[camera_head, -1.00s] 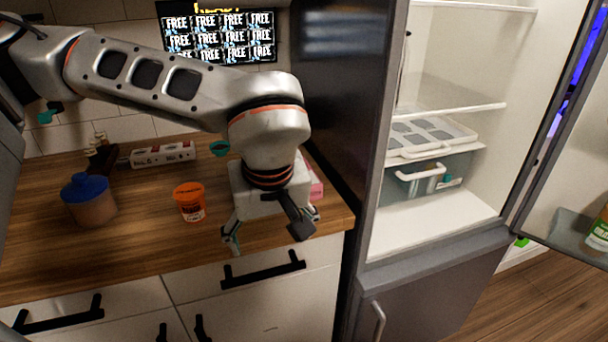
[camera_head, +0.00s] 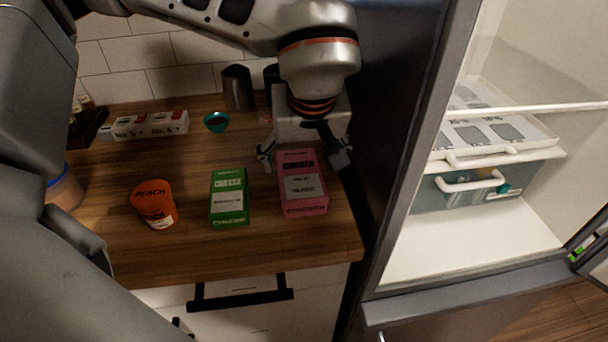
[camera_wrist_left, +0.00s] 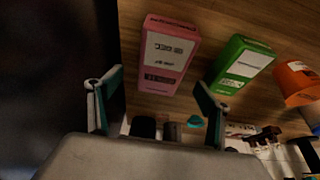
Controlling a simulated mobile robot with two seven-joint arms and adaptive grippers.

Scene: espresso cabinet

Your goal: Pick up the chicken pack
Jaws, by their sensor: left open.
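The chicken pack (camera_head: 302,184) is a pink box with a grey label. It stands on the wooden counter near its right end, beside the fridge. My left gripper (camera_head: 305,160) is open at the far side of the pack, with one finger to each side of its back end in the head view. In the left wrist view the pink pack (camera_wrist_left: 168,54) lies ahead of and between the open fingers (camera_wrist_left: 157,100), apart from them. My right gripper is not in view.
A green box (camera_head: 229,197) stands just left of the pack, and an orange peach cup (camera_head: 154,204) farther left. A teal bowl (camera_head: 216,121), a dark cup (camera_head: 238,88) and a white carton (camera_head: 150,125) are behind. The open fridge (camera_head: 470,230) is to the right.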

